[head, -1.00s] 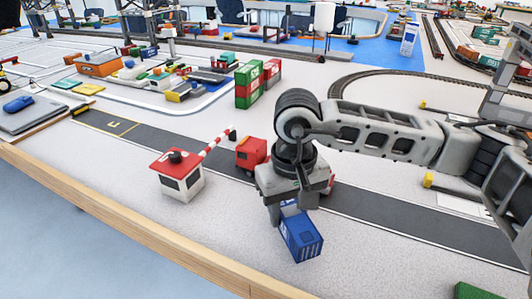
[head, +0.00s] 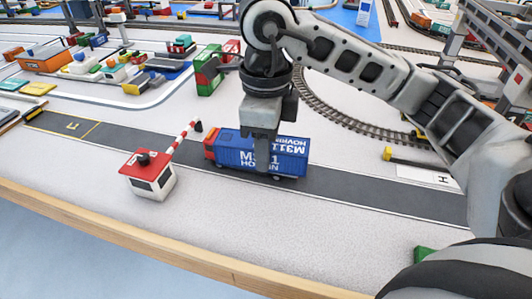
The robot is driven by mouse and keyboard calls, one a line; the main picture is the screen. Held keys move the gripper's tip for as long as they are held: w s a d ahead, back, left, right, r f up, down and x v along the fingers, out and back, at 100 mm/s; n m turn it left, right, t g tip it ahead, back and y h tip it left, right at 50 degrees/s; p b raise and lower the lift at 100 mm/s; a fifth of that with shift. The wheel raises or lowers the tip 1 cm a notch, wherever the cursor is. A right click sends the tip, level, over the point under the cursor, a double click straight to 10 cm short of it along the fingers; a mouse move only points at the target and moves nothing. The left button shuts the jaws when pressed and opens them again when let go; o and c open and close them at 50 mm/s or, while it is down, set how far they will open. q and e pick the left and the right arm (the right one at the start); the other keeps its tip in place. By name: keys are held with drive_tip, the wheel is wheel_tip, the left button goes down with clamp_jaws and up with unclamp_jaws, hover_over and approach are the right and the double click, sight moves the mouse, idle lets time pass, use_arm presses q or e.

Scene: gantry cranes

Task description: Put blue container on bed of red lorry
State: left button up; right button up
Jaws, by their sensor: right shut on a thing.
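The red lorry (head: 209,145) stands on the dark road, its red cab at the left and its wheels showing below. The blue container (head: 290,152), with white lettering, is lengthwise over the lorry's bed, right behind the cab. It looks level and in line with the lorry and hides the bed, so I cannot tell whether it rests on it or hangs just above. My right gripper (head: 262,152) comes down from above and is shut on the container around its middle, one finger in front of its near side. My left gripper is not in view.
A red-roofed booth (head: 148,175) with a raised striped barrier (head: 186,134) stands left of the lorry. Green and red containers (head: 209,72) are stacked behind. A curved rail track (head: 325,110) lies to the right. The near white ground is mostly clear up to the wooden edge (head: 150,240).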

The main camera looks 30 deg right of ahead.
drive_tip(key=shift+d+r+m, duration=0.1)
drive_tip(key=shift+r+m, duration=0.1)
drive_tip(key=shift+m, duration=0.2)
drive_tip(key=shift+w+d+f, duration=0.2)
drive_tip(key=shift+w, duration=0.1)
drive_tip(key=w+d+f, duration=0.2)
drive_tip(key=w, duration=0.1)
drive_tip(key=w+d+f, duration=0.2)
drive_tip(key=w+f, duration=0.1)
drive_tip(key=w+d+f, duration=0.3)
drive_tip(key=w, duration=0.1)
drive_tip(key=shift+f, duration=0.25)
drive_tip(key=shift+w+d+f, duration=0.2)
drive_tip(key=shift+w+f, duration=0.1)
drive_tip(key=shift+f, duration=0.1)
drive_tip(key=shift+w+d+f+p, duration=0.1)
drive_tip(key=shift+f+p, duration=0.3)
drive_tip(key=shift+f, duration=1.25)
